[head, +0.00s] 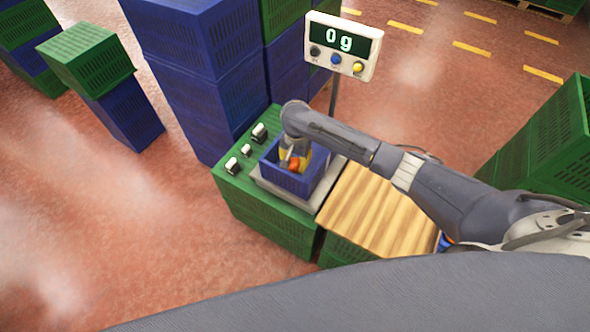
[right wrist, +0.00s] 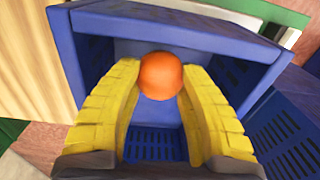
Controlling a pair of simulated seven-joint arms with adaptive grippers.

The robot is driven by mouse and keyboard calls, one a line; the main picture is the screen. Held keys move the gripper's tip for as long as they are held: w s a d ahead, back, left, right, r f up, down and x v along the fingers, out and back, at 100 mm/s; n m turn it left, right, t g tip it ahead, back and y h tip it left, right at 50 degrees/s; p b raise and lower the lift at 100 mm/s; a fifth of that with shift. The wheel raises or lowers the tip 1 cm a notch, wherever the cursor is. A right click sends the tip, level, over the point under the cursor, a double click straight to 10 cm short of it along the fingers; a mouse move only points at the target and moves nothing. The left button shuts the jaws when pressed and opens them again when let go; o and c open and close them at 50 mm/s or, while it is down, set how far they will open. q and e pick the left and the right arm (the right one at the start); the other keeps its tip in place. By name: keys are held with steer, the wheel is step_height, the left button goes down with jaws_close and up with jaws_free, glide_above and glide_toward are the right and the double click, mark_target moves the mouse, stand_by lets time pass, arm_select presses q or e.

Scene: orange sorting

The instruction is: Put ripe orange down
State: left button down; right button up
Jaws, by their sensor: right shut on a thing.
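The ripe orange (right wrist: 160,76) is held between the two yellow fingers of my right gripper (right wrist: 162,85). It sits within the opening of a blue crate (right wrist: 66,50), above the slatted floor. In the head view my right gripper (head: 287,156) reaches down into the small blue crate (head: 288,183), with a bit of the orange (head: 294,163) showing beside it. The crate stands on a scale (head: 329,178) whose display (head: 341,43) reads 0 g. My left gripper is not in view.
Green crates (head: 262,208) support the scale, with several small objects (head: 246,150) on top. A wooden board (head: 378,210) lies to the right. Stacked blue crates (head: 205,60) rise close behind, and green crates (head: 545,150) stand at the far right.

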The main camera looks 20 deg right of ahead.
mark_target(295, 170)
steer(key=shift+f, duration=2.3)
steer(key=o, duration=1.1)
steer(key=shift+f, duration=0.15)
steer(key=shift+o, duration=0.2)
steer(key=r, duration=1.2)
steer(key=shift+s+r, duration=0.15)
steer(key=shift+s, duration=0.05)
